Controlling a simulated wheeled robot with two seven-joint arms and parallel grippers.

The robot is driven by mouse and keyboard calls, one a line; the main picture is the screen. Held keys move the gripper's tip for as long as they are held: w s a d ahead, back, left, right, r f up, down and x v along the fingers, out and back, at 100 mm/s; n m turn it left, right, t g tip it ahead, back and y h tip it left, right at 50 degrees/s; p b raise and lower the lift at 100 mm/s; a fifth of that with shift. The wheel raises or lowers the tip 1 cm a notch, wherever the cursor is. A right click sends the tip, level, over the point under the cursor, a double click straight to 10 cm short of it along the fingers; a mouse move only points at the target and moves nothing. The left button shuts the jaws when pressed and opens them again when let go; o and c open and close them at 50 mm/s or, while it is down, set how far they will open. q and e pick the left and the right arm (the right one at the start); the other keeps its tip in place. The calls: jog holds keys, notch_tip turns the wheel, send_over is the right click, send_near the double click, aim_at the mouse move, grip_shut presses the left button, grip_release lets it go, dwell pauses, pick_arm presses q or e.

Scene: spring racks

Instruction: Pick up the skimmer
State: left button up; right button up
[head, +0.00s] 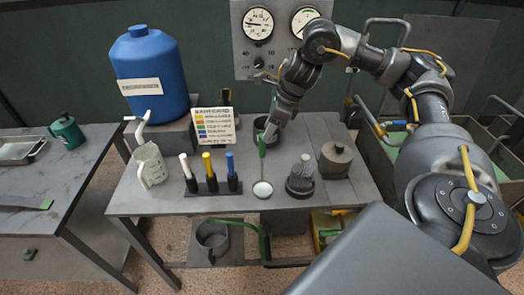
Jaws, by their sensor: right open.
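The skimmer stands or leans over the middle of the grey table. It has a green handle (262,147), a thin shaft and a pale round disc (263,189) at the near end. My right gripper (268,134) reaches down from above and is open. Its fingertips are at the top of the green handle; I cannot tell whether they touch it. The fingers partly hide a dark metal pot (267,124) behind. My left gripper is not in view.
The table's front edge is clear.

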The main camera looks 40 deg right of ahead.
aim_at(260, 140)
jog(key=x, duration=0.2)
jog(key=p+x, duration=0.1)
jog(key=x, duration=0.1)
jog(key=p+x, duration=0.1)
jog(key=shift+w+a+f, duration=0.25)
jog(key=shift+w+a, duration=0.05)
jog(key=shift+w, duration=0.05)
jog(key=shift+f, duration=0.3)
jog(key=shift+r, duration=0.1)
grip_shut()
